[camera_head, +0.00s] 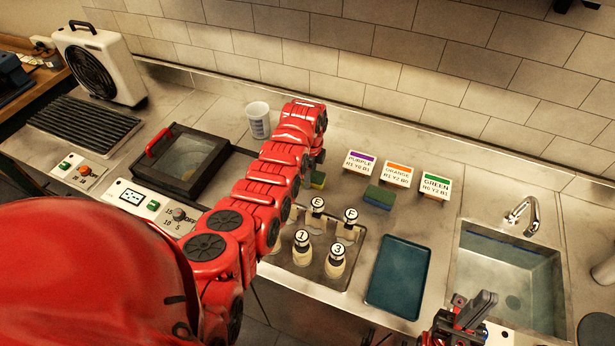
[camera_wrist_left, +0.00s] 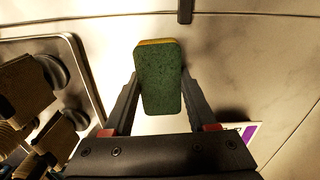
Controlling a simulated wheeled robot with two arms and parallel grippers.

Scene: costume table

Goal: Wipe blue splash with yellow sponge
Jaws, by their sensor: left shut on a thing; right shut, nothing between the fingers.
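In the head view my arm hides most of that gripper. My right gripper (camera_head: 474,308) is shut and empty, low in front of the sink.
A second sponge, green on blue (camera_head: 379,197), lies by the colour cards (camera_head: 397,174). Bottles in a rack (camera_head: 336,262) and a blue tray (camera_head: 398,277) stand in front. A white cup (camera_head: 258,120) and dark framed box (camera_head: 181,160) are left; the sink (camera_head: 510,275) is right.

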